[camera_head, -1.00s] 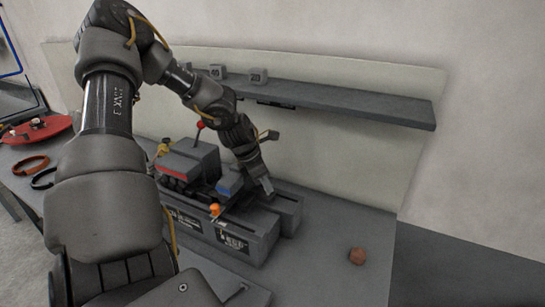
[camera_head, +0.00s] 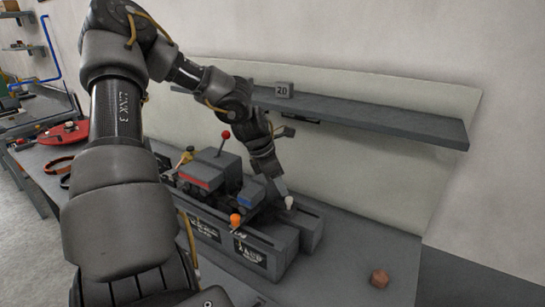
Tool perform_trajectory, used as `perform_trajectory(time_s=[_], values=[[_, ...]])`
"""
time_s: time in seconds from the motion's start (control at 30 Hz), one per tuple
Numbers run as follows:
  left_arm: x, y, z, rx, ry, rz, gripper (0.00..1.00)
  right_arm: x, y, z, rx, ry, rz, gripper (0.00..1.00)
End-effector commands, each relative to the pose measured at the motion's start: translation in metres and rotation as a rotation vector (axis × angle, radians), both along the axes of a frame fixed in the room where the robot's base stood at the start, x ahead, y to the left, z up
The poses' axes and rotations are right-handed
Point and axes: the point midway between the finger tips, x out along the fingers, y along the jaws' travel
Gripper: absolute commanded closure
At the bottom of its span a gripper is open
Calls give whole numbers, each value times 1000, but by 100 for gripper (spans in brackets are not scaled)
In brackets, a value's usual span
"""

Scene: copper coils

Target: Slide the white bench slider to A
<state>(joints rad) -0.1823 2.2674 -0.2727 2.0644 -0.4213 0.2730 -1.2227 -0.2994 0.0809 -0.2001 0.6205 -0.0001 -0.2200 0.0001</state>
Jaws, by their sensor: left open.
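The bench device is a long grey rail block (camera_head: 283,243) on the table, with dark label plates on its front. A small white knob (camera_head: 289,202), apparently the white slider's, stands on the back rail near its right end. My left gripper (camera_head: 281,187) reaches down from above, its fingertip just left of the knob. It is open; I cannot tell whether it touches the knob. An orange knob (camera_head: 235,219) stands on the front rail. The letter A cannot be made out. My right gripper is not in view.
A grey unit with a red-topped lever (camera_head: 225,135) and a blue block (camera_head: 251,192) sit on the device, left of the gripper. A grey shelf (camera_head: 390,124) runs along the wall behind. A brown nut-like piece (camera_head: 380,278) lies on clear table to the right.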

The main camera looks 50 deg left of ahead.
Motion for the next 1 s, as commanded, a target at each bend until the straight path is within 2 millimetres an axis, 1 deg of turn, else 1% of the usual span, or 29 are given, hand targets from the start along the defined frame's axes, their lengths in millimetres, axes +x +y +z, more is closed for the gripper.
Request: perform_trajectory(time_s=[0.1, 0.2, 0.3, 0.4, 0.53, 1.0], values=[[-6, 3, 19, 2, -6, 0, 58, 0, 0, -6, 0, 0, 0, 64], [-12, 6, 32, 3, -4, 1, 58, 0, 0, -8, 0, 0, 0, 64], [-16, 8, 42, 1, -4, 0, 58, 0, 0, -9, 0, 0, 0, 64], [-18, 9, 47, 1, -2, 1, 58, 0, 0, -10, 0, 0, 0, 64], [-19, 9, 50, 0, 0, 1, 58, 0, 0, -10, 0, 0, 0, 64], [-19, 9, 49, 0, 0, 1, 58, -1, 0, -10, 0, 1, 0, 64]])
